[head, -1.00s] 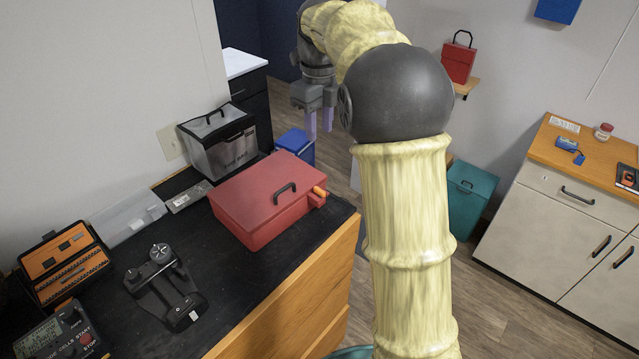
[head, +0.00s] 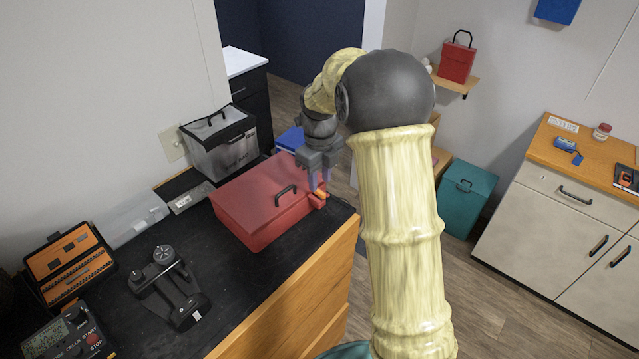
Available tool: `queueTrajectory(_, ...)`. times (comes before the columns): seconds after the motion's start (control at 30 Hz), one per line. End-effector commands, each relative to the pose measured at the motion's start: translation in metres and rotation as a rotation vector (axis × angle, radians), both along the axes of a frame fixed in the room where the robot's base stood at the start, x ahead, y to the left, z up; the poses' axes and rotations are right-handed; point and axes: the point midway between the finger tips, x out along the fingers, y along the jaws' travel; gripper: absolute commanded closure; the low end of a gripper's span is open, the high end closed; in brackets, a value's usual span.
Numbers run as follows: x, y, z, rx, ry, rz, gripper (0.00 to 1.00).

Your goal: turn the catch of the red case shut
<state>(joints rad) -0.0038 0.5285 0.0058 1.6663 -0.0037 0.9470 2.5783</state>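My gripper's body hides the case's back right corner.
A clear bin with a black lid (head: 222,145) stands behind the case, and a blue box (head: 289,140) is behind my gripper. A black stand (head: 168,290), an orange organizer (head: 70,262) and a charger (head: 66,338) are at the left. The counter's right edge is close to the catch.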

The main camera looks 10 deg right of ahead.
Motion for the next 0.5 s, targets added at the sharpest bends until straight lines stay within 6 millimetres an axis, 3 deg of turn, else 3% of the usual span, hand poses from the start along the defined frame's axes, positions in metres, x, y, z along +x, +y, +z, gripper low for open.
queueTrajectory(0.2, 0.0, -0.001, -0.027, 0.001, 0.002, -0.001, 0.67)
queueTrajectory(0.5, 0.0, -0.002, -0.033, 0.001, -0.001, -0.003, 0.67)
